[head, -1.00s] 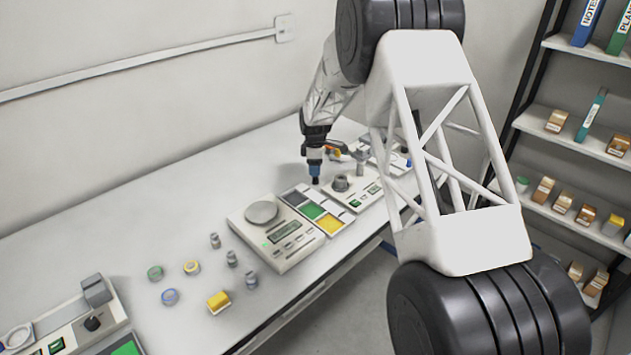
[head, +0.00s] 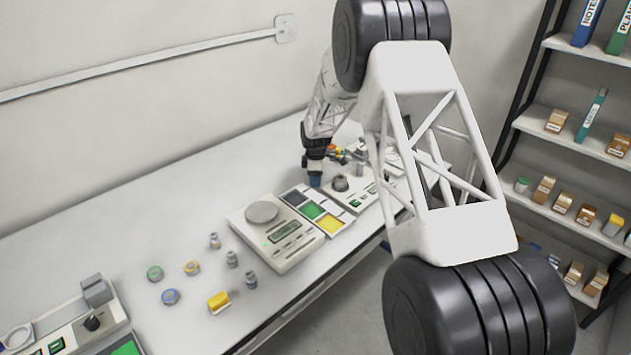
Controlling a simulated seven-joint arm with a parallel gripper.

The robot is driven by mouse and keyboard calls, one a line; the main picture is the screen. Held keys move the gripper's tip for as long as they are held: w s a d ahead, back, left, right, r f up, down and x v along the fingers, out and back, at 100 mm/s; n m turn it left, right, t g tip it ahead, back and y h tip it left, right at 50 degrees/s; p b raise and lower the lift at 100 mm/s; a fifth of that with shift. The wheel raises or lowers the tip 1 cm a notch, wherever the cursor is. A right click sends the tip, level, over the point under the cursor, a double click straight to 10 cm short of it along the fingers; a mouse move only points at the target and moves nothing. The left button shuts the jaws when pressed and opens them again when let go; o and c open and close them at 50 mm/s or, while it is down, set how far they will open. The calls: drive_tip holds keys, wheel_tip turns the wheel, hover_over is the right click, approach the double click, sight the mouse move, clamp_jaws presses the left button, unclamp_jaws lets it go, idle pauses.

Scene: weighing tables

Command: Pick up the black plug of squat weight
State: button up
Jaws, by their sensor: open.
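My gripper (head: 315,184) points down at the far side of the table, just behind the tray of coloured squares. It is small in the head view, and the gap between its fingers does not show. No black plug can be made out with certainty. A dark grey, round, squat piece (head: 340,183) sits on an instrument just right of the gripper. Squat round pieces with green (head: 155,273), yellow (head: 192,267) and blue (head: 170,297) tops stand at the front left, well apart from the gripper. Anything directly under or behind the fingers is hidden.
A scale (head: 262,213) with a round pan stands mid-table beside the coloured tray (head: 331,224). Several slim grey weights (head: 232,258) and a yellow block (head: 219,302) stand left of it. Another instrument (head: 92,322) is at the lower left. The back left table is clear.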

drive_tip(key=shift+c, duration=0.3)
clamp_jaws()
drive_tip(key=shift+r, duration=0.1)
drive_tip(key=shift+r, duration=0.35)
wheel_tip(320, 180, up, 3)
drive_tip(key=shift+f, duration=0.1)
drive_tip(key=s+d, duration=0.1)
drive_tip(key=s, duration=0.4)
drive_tip(key=s+d+r, duration=0.1)
drive_tip(key=s, duration=0.4)
drive_tip(key=s+d, duration=0.1)
drive_tip(key=s, duration=0.4)
drive_tip(key=shift+s+d+r, duration=0.15)
drive_tip(key=shift+s, duration=0.2)
